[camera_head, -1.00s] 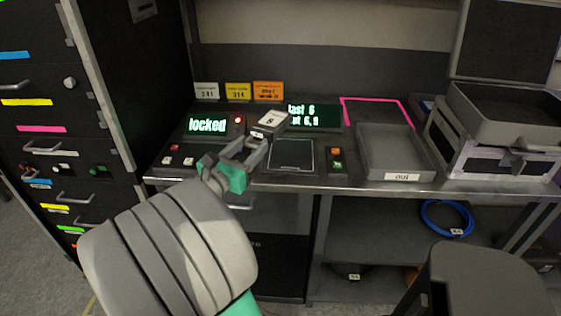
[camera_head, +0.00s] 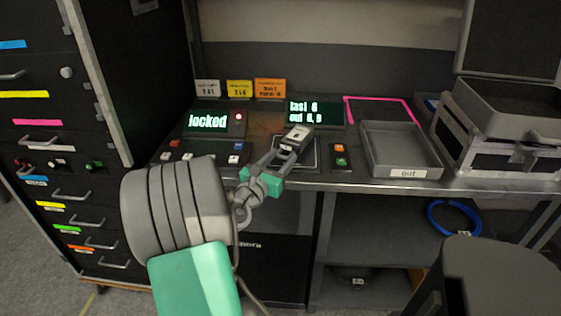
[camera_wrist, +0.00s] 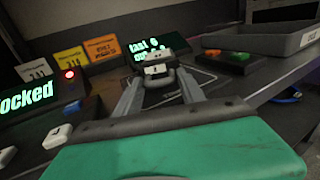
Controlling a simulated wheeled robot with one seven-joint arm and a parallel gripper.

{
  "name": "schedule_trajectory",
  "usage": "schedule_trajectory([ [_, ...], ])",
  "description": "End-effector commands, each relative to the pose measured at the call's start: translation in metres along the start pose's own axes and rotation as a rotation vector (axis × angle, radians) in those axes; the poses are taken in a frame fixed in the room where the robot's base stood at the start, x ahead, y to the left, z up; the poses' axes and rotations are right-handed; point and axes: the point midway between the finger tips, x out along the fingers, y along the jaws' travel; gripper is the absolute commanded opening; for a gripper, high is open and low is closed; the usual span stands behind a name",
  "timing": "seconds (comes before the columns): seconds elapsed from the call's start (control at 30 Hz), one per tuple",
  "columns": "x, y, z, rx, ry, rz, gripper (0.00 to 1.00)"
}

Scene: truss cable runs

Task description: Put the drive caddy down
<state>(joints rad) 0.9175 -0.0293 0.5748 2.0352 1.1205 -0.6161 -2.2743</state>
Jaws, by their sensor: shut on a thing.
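The drive caddy (camera_head: 299,134) is a small grey block with a pale label. My gripper (camera_head: 288,150) is shut on it and holds it over the dark, light-outlined pad (camera_head: 308,161) on the bench. In the wrist view the caddy (camera_wrist: 157,70) sits between the fingertips of my gripper (camera_wrist: 160,84), in front of the green-lit display. The pad's outline (camera_wrist: 199,79) shows partly behind and beside the fingers. I cannot tell whether the caddy touches the pad.
A grey tray marked "out" (camera_head: 407,173) stands right of the pad, with a red and green button box (camera_head: 340,155) between. A "locked" display (camera_head: 209,121) is at left. A pink-outlined area (camera_head: 379,99) lies behind the tray. A case (camera_head: 497,145) stands far right.

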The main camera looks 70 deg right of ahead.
Motion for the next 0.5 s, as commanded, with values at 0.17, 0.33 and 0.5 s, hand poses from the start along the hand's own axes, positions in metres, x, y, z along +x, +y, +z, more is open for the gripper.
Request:
schedule_trajectory([
  [0.17,0.000,0.000,-0.003,0.000,-0.001,0.001,0.00],
  [0.33,0.000,0.001,-0.009,0.001,-0.001,0.001,0.00],
  [0.5,0.000,0.000,-0.011,-0.001,-0.001,0.001,0.00],
])
